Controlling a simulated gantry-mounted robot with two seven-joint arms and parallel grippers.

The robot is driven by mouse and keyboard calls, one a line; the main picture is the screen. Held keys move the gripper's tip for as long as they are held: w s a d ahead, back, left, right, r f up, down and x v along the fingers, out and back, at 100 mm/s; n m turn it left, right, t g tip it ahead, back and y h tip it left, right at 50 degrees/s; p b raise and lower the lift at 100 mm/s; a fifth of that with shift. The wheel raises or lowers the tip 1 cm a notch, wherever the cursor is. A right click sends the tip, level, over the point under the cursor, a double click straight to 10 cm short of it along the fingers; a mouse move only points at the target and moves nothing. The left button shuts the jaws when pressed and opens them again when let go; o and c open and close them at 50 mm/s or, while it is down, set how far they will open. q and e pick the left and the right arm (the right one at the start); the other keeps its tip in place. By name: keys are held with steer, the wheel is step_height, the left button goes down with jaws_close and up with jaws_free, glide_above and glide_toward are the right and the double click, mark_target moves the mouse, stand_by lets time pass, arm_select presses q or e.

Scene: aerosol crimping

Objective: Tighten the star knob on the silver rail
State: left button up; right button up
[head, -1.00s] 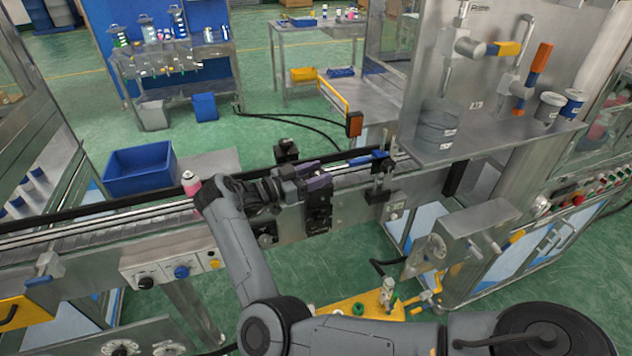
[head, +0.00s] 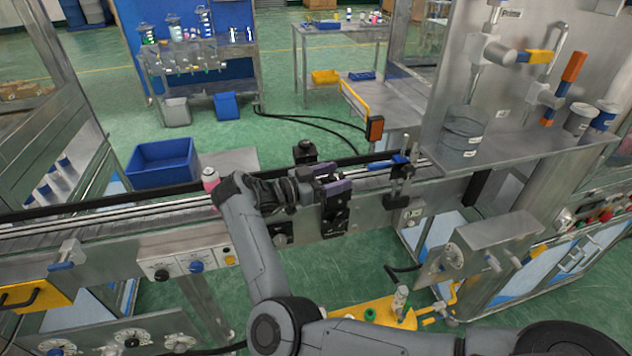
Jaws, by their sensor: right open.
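My right gripper (head: 334,179) reaches in from the left end of my forearm, over the conveyor's near edge. Its two purple-grey fingers are open, just above a black clamp block (head: 336,212) on the silver rail (head: 375,198). Something small and pale shows between the fingers, but I cannot tell if it is part of the star knob. Another black knob-like fitting (head: 305,151) stands on the far side. I cannot make out star lobes on either. My left gripper is not in view.
A pink-and-white can (head: 210,178) stands on the conveyor beside my right wrist. A black post bracket with a blue handle (head: 400,160) stands right of the gripper. A blue bin (head: 162,163) lies behind the conveyor. A steel cabinet (head: 490,250) bounds the right.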

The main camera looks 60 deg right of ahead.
steer(key=b+v, duration=0.4)
steer(key=v, duration=0.6)
steer(key=shift+a, duration=0.15)
stand_by(0.4)
